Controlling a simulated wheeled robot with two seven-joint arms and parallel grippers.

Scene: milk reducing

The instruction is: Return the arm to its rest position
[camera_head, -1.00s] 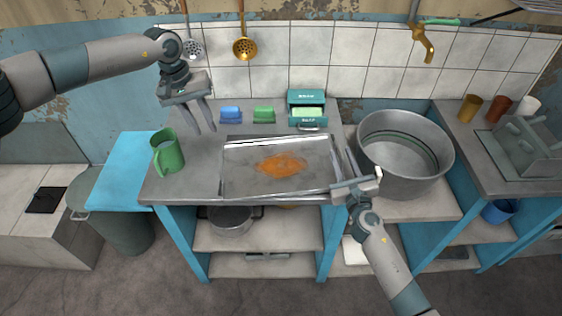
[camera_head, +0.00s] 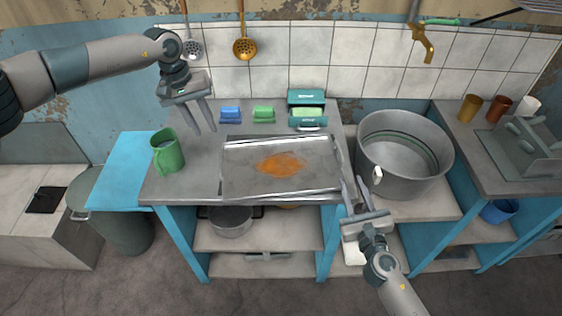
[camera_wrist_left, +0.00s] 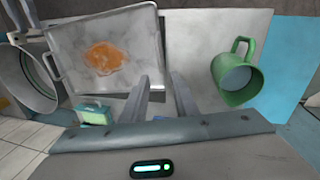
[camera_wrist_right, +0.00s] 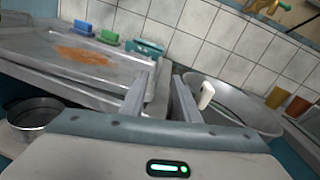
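My left gripper (camera_head: 203,131) hangs above the counter between the green mug and the tray, open and empty. Its parted fingers (camera_wrist_left: 160,95) also show in the left wrist view. My right gripper (camera_head: 352,182) is at the counter's front right corner, near the tray's right front corner and left of the big pot. It is open with nothing between its fingers; they also show apart in the right wrist view (camera_wrist_right: 160,90). The metal tray (camera_head: 235,180) with an orange stain lies on the counter.
The green mug (camera_head: 168,152) holds something pale. Blue (camera_head: 231,114) and green (camera_head: 264,114) blocks and a teal box (camera_head: 308,97) stand behind the tray. The big metal pot (camera_head: 402,185), with a white piece (camera_head: 377,175) at its side, stands close to my right gripper.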

